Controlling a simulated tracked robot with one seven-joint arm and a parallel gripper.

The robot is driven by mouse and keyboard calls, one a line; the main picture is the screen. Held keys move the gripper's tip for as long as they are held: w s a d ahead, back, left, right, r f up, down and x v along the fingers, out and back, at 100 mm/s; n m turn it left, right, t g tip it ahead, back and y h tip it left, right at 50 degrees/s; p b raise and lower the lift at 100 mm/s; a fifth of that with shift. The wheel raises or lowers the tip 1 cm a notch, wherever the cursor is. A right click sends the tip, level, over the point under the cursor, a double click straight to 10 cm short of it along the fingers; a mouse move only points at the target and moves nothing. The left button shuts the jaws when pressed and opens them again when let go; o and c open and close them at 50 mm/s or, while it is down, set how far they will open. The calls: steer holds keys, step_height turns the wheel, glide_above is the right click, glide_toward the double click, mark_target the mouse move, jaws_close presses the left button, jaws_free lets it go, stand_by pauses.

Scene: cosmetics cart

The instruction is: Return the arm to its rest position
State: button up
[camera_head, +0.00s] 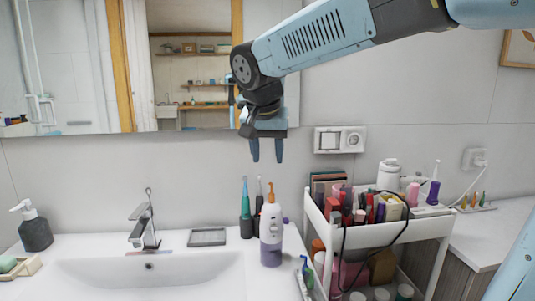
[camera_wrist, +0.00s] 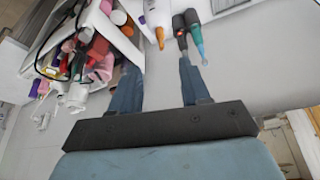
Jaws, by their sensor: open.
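My gripper (camera_head: 267,150) hangs in the air in the head view, fingers pointing down. It is above the back of the counter, in front of the wall and the mirror's lower right corner. In the wrist view its two blue fingers (camera_wrist: 157,85) stand well apart with nothing between them. My arm reaches in from the upper right, bent down at the wrist. A white and lavender bottle with an orange tip (camera_head: 271,228) stands upright on the counter below the gripper, clear of it. It also shows in the wrist view (camera_wrist: 158,16).
A white cart (camera_head: 398,234) filled with cosmetics stands right of the sink. Two electric toothbrushes (camera_head: 246,215) stand behind the bottle. The sink (camera_head: 150,270), faucet (camera_head: 144,222), dark soap dispenser (camera_head: 36,232) and grey dish (camera_head: 207,237) are to the left. The air around the gripper is free.

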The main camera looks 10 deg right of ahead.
steer(key=s+d+f+n, duration=0.1)
steer(key=s+d+f, duration=0.3)
steer(key=s+d, duration=0.3)
steer(key=s+d+f+n+t+y, duration=0.1)
steer(key=s+d+f, duration=0.3)
steer(key=s+d, duration=0.4)
steer(key=shift+s+f+n, duration=0.3)
steer(key=shift+s+n, duration=0.4)
steer(key=shift+s, duration=0.55)
